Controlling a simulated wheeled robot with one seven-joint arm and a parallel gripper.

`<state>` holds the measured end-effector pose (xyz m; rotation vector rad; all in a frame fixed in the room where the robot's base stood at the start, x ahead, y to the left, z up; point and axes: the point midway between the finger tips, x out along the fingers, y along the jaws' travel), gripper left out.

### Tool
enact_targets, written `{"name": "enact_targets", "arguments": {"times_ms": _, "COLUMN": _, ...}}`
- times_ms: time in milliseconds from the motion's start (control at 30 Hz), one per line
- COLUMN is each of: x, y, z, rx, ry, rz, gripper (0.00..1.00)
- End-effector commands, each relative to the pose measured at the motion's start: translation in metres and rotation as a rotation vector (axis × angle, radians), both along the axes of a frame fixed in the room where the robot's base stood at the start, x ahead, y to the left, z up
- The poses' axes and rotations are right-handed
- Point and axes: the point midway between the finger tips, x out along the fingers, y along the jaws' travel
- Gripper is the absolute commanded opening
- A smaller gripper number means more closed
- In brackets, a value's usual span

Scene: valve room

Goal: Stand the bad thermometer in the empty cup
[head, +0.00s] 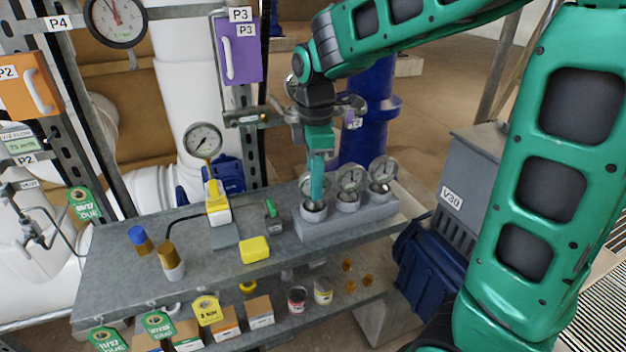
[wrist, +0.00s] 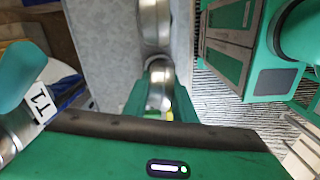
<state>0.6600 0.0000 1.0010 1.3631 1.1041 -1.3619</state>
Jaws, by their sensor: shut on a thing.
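A grey block (head: 345,222) at the right end of the bench holds three cups in a row. Dial thermometers stand at the middle cup (head: 347,205) and the right cup (head: 381,189). A third dial thermometer (head: 304,187) is at the left cup (head: 313,212), partly hidden behind my gripper (head: 317,196). My gripper points down and is shut on this left thermometer. In the wrist view its metal dial case (wrist: 159,88) shows between the fingers. I cannot tell whether its stem is inside the cup. The dial readings are too small to tell.
Another dial gauge (head: 203,140) stands above a yellow and white device (head: 216,203) left of the block. The lower shelf holds tags and small boxes.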

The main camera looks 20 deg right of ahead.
Motion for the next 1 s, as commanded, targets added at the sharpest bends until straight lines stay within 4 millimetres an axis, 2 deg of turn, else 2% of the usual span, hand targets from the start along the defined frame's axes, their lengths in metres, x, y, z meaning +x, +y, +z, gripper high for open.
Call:
{"name": "enact_targets", "arguments": {"times_ms": 267, "x": 0.000, "y": 0.000, "z": 0.000, "rx": 0.000, "ry": 0.000, "rz": 0.000, "gripper": 0.08}}
{"name": "enact_targets", "arguments": {"times_ms": 300, "x": 0.000, "y": 0.000, "z": 0.000, "rx": 0.000, "ry": 0.000, "rz": 0.000, "gripper": 0.26}}
{"name": "enact_targets", "arguments": {"times_ms": 400, "x": 0.000, "y": 0.000, "z": 0.000, "rx": 0.000, "ry": 0.000, "rz": 0.000, "gripper": 0.46}}
{"name": "enact_targets", "arguments": {"times_ms": 767, "x": 0.000, "y": 0.000, "z": 0.004, "rx": 0.000, "ry": 0.000, "rz": 0.000, "gripper": 0.46}}
{"name": "enact_targets", "arguments": {"times_ms": 867, "x": 0.001, "y": 0.000, "z": 0.015, "rx": 0.001, "ry": -0.002, "rz": 0.000, "gripper": 0.46}}
{"name": "enact_targets", "arguments": {"times_ms": 1000, "x": 0.002, "y": 0.001, "z": 0.040, "rx": 0.001, "ry": -0.004, "rz": 0.001, "gripper": 0.46}}
